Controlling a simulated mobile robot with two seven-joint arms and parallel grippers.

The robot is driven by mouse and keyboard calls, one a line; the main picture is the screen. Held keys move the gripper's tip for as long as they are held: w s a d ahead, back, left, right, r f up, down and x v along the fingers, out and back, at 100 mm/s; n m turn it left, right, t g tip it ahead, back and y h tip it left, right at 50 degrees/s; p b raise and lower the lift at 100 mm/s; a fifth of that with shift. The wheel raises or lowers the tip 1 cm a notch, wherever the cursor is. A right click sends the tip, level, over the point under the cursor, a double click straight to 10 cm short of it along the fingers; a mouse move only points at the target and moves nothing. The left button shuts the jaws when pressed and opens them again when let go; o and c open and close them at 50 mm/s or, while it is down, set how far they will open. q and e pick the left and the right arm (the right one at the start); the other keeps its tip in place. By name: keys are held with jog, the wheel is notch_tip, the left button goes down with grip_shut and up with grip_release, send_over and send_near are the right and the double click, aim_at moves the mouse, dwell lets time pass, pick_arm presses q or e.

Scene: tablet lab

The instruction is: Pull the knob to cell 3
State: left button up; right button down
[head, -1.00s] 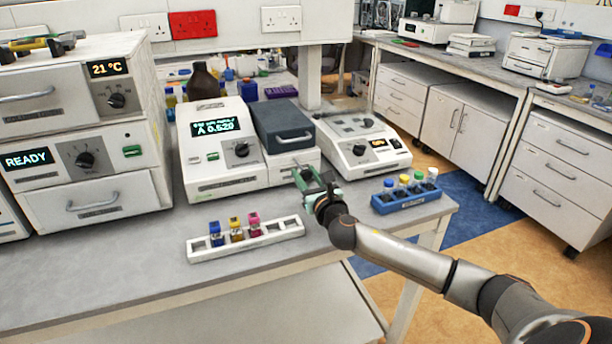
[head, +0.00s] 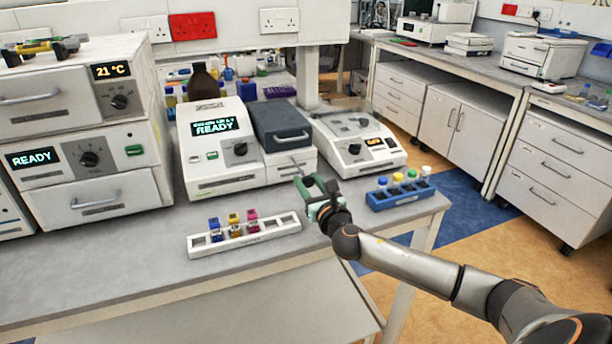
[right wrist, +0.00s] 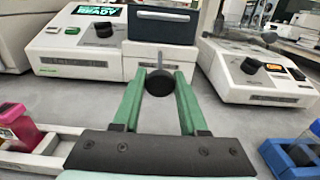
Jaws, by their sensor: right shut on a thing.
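The photometer (head: 222,150) stands on the bench with a dark-lidded cell compartment (head: 282,122) on its right side; its screen reads READY. A thin metal rod comes out of the compartment's front and ends in a round black knob (right wrist: 160,82). My right gripper (head: 311,188), with green fingers, is at the rod's end in front of the compartment. In the right wrist view its fingers are on both sides of the knob, shut on it. Which cell the rod's position matches cannot be read. My left gripper is not in view.
A white rack (head: 205,247) with blue, yellow and pink capped cuvettes lies front left of the gripper. A blue rack (head: 399,198) with several capped vials stands to the right. Another white instrument (head: 362,148) stands behind it. Bare bench lies left of the white rack.

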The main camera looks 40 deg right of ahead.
jog(key=shift+f, duration=0.1)
jog(key=shift+c, duration=2.3)
grip_release()
jog(key=shift+s, duration=0.2)
jog(key=v, duration=1.2)
jog(key=shift+s+a, duration=0.1)
jog(key=shift+a, duration=0.05)
